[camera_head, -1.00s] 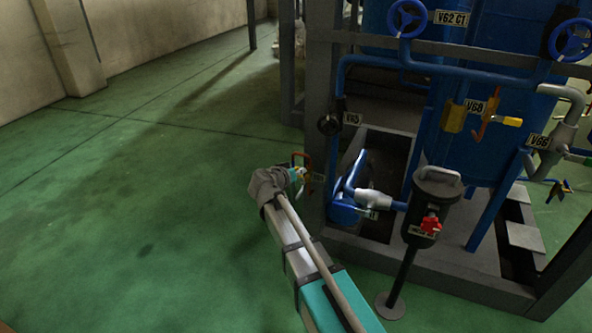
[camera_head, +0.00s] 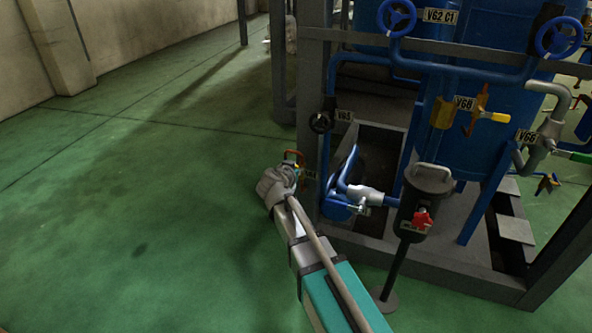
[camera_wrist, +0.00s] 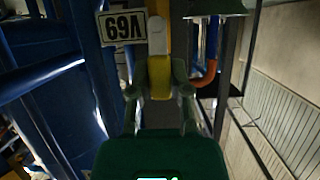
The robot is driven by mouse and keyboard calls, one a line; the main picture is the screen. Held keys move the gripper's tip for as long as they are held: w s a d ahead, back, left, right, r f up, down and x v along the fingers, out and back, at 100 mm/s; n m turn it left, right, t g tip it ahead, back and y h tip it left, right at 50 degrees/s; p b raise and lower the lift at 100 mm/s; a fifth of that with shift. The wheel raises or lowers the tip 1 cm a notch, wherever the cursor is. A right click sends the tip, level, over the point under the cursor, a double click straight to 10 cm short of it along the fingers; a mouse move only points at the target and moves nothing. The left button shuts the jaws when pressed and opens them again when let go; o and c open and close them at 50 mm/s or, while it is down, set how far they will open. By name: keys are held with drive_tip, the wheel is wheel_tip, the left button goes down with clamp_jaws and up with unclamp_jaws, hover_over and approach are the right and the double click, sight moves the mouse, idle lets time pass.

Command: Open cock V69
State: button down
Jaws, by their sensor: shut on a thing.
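The V69 label plate (camera_wrist: 123,28) shows upside down in the wrist view. Beside it is the cock's handle, with a yellow grip (camera_wrist: 159,78) and a pale metal upper part. My gripper (camera_wrist: 160,92) is shut on the yellow grip, one finger on each side. In the head view my gripper (camera_head: 288,172) is at the left edge of the frame, beside a small red-orange curved pipe (camera_head: 294,154). My own wrist hides most of the cock there.
The blue vessel (camera_head: 459,130), its pipes and the grey frame post (camera_head: 309,105) stand right of my gripper. The green floor (camera_head: 130,210) on the left is clear.

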drive_tip(key=shift+d, duration=0.15)
drive_tip(key=c, duration=0.6)
unclamp_jaws()
drive_tip(key=shift+o, duration=0.2)
drive_tip(key=shift+w+a, duration=0.1)
drive_tip(key=shift+a, duration=0.1)
